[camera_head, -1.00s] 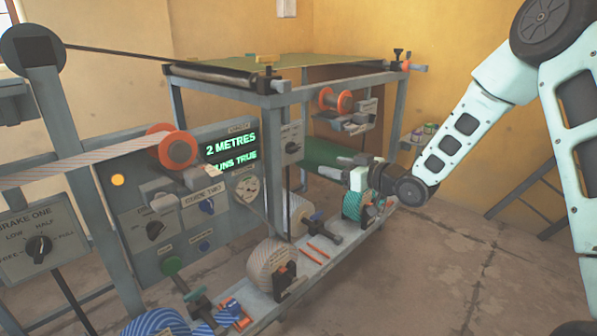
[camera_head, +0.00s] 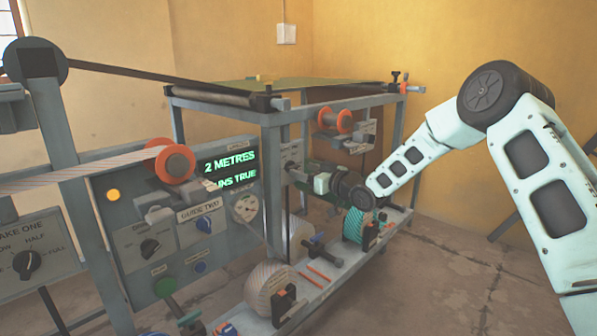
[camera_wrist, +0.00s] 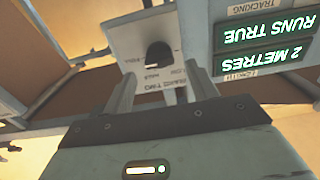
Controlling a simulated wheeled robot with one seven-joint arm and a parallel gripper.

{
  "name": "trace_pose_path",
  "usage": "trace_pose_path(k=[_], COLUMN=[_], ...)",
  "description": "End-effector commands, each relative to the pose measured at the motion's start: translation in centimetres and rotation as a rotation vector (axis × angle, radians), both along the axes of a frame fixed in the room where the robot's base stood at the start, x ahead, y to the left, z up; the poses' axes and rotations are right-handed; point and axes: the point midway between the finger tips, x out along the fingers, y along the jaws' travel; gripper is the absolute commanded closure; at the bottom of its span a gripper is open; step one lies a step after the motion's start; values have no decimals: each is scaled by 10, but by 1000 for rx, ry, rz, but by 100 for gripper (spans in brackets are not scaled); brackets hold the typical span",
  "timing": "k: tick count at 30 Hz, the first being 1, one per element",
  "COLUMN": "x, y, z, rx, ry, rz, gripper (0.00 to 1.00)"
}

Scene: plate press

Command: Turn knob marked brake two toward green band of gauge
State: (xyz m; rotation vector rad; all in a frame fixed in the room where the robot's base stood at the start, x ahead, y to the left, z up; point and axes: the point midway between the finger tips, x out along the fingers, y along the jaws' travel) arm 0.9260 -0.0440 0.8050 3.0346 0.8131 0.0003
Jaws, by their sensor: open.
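The brake two knob (camera_wrist: 158,55) is a dark round knob on a pale plate, upside down in the wrist view. Its lettering is partly blurred. In the head view its small panel (camera_head: 291,150) is on the frame post, with its lower part covered by my gripper (camera_head: 296,172). My gripper's two fingers (camera_wrist: 155,80) are apart, pointing toward the knob, with nothing between them. The knob appears beyond the fingertips; I cannot tell the exact gap. A round dial gauge (camera_head: 246,207) is left of the post; its green band is too small to make out.
A lit display (camera_head: 230,168) reads "2 METRES" and "RUNS TRUE". The brake one knob (camera_head: 27,264) is at the far left. An orange-flanged spool (camera_head: 337,120) hangs right of the post. A teal reel (camera_head: 356,226) stands below my arm.

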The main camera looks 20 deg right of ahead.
Motion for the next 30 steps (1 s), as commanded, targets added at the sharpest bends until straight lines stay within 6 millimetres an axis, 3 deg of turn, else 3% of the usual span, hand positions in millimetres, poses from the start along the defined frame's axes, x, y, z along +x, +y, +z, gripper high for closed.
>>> trace_pose_path(k=[7,18,23,30], x=[25,28,28,28], y=[14,17,16,17], z=[-1,0,0,0], rx=[1,1,0,-7], ry=[0,0,0,-4], rz=[0,0,0,0], gripper=[42,42,86,86])
